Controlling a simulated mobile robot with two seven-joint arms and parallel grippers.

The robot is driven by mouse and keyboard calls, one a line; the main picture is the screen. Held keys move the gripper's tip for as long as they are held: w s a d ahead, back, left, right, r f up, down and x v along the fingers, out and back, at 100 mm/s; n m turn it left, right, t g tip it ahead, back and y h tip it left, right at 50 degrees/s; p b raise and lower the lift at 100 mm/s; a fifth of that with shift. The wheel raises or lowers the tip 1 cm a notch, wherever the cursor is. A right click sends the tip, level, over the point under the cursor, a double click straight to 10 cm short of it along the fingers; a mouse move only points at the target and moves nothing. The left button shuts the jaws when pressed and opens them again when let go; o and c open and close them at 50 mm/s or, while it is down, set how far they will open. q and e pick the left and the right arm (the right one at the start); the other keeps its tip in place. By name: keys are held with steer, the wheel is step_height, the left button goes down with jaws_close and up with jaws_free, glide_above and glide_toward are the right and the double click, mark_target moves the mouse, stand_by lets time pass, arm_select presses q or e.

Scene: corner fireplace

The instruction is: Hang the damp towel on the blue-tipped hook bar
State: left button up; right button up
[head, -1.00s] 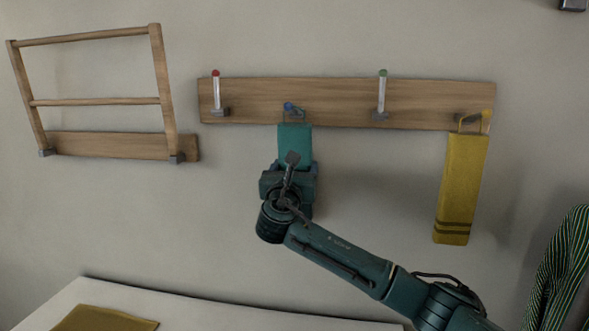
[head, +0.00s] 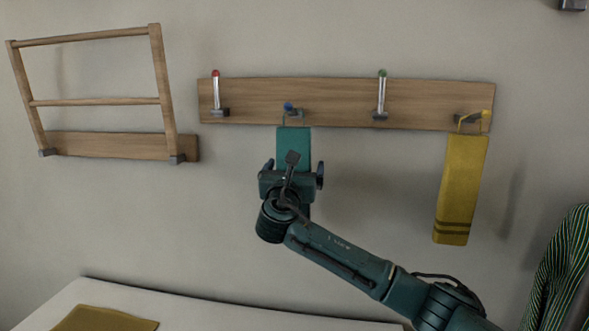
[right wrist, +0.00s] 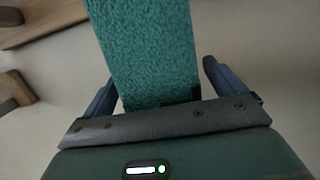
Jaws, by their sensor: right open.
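The teal towel (head: 293,142) hangs upright below the blue-tipped hook bar (head: 289,108) on the wooden wall board. Its thin loop reaches up to that hook; the exact contact is too small to tell. My right gripper (head: 294,168) is open, with one finger on each side of the towel's lower part and gaps on both sides. The right wrist view shows the towel (right wrist: 153,50) between the spread fingers (right wrist: 157,80). The gripper hides the towel's lower end in the head view. My left gripper is not in view.
The board (head: 335,103) also carries a red-tipped hook (head: 216,92), a green-tipped hook (head: 382,95) and a yellow towel (head: 460,190) at its right end. A wooden rack (head: 95,100) is on the wall at left. A striped cloth (head: 562,265) hangs lower right.

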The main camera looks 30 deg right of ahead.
steer(key=shift+a+f, duration=0.1)
arm_select(q)
steer(key=b, duration=0.3)
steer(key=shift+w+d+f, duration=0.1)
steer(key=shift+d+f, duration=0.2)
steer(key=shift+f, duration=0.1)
arm_select(e)
steer(key=v, duration=1.3)
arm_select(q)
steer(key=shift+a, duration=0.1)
arm_select(e)
steer(key=shift+s, duration=0.15)
